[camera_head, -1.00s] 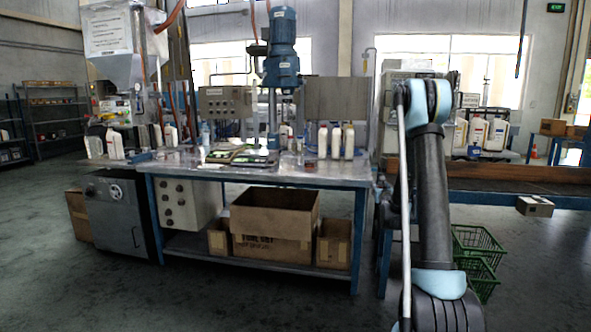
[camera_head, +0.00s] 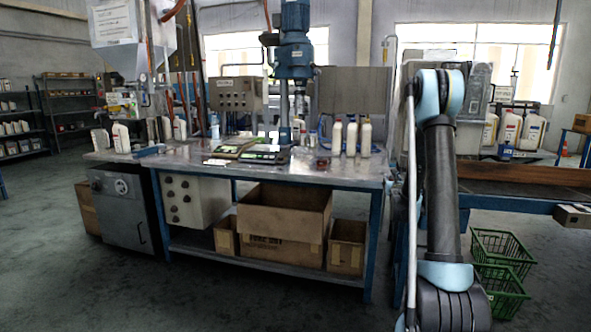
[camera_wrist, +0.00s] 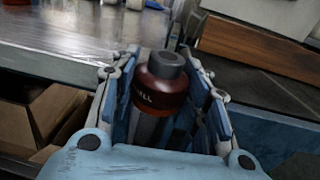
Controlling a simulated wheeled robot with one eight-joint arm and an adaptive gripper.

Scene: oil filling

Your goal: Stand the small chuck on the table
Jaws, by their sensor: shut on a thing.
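In the wrist view, my gripper (camera_wrist: 165,85) is shut on a small dark red-brown cylinder with a grey cap and pale lettering, which I take to be the small chuck (camera_wrist: 160,92). It sits upright or slightly tilted between the two blue-padded fingers, and its lower part is hidden by the gripper. The metal-topped table (camera_wrist: 75,35) lies beyond and to the left of the gripper, apart from the chuck. In the head view the table (camera_head: 340,172) stands in the middle. My arm shows at the right, but the gripper and chuck cannot be made out there.
White bottles (camera_head: 351,137) stand at the table's right rear. Flat dark scales (camera_head: 262,154) lie mid-table under a blue drill-like machine (camera_head: 294,50). The table's front right top looks bare.

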